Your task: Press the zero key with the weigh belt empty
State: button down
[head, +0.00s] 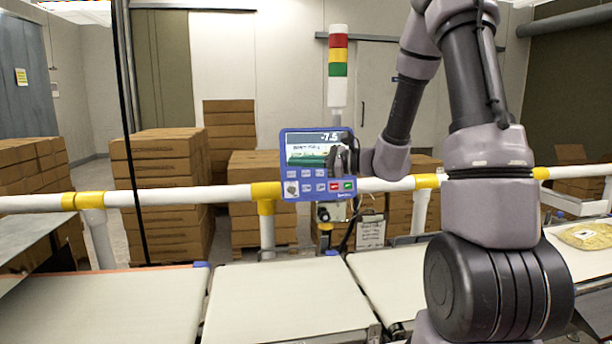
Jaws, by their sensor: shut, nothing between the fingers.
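The blue weighing indicator (288,150) stands on a post behind the rail, its lit display (316,137) reading about -7.5. Rows of keys run along its lower part, with a red key (335,187) and a green key (349,185) at bottom right. I cannot read which key is the zero key. My gripper (338,162) is shut and empty in front of the panel's right side, covering part of it. I cannot tell whether it touches the panel. The middle belt section (285,295), below the indicator, is empty.
A white rail (220,195) with yellow joints crosses behind the belts. A bag of yellow product (588,236) lies on the far right belt. The left belt (100,305) is bare. A signal tower (338,65) and stacked cartons (165,185) stand behind.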

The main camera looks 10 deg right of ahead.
jog(key=w+d+f+m+t+h, duration=0.3)
jog(key=w+d+f+m+t, duration=0.3)
jog(key=w+d+m, duration=0.1)
jog(key=shift+w+f+t, duration=0.15)
jog(key=shift+w+t, duration=0.15)
jog(key=shift+w, duration=0.35)
jog(key=shift+a, duration=0.1)
send_near(302, 173)
jog(key=shift+s+a+r+x, duration=0.1)
jog(key=shift+x, duration=0.75)
jog(key=shift+s+a+r+x, duration=0.1)
jog(key=shift+s+a+x, duration=0.05)
jog(key=shift+x, duration=0.75)
jog(key=shift+s+a+r+x, duration=0.1)
jog(key=shift+x, duration=0.75)
jog(key=shift+w+f, duration=0.1)
jog(key=shift+w, duration=0.3)
jog(key=shift+w+f, duration=0.1)
jog(key=shift+w, duration=0.25)
jog(key=shift+s, duration=0.8)
